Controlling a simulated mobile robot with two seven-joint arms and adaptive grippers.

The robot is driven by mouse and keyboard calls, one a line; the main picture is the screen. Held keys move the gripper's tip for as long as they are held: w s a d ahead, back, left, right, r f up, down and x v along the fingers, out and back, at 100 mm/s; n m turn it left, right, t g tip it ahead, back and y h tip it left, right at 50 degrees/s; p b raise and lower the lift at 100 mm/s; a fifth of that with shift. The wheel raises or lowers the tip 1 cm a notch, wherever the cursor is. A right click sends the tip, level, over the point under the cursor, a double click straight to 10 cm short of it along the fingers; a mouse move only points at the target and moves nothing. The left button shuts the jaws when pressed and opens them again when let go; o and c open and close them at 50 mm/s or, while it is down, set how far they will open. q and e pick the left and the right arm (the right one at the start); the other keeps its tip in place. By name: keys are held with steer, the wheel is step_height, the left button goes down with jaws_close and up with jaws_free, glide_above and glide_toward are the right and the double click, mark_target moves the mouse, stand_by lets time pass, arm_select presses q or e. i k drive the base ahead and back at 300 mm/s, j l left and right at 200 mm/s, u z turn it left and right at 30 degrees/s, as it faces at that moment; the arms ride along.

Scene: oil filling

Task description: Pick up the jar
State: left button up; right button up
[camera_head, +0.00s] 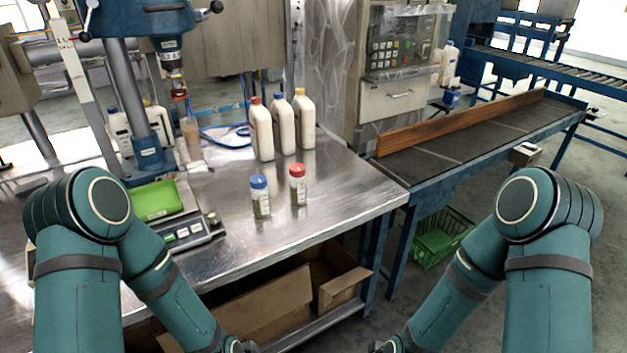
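Two small jars stand upright near the front of the metal table (325,205). One is a jar with a blue lid (261,203); to its right is a jar with a red lid (298,190). Both look clear with darker contents low down. Nothing is touching either jar. My two teal arms come in from the lower left and lower right and bend down toward the bottom edge. Both grippers are below the picture, so their state is hidden.
White bottles with red (261,133), blue (283,128) and yellow (305,122) caps stand behind the jars. Cardboard boxes (265,310) are under the table.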

mark_target(298, 186)
steer(key=i+l, duration=0.75)
steer(key=l, duration=0.1)
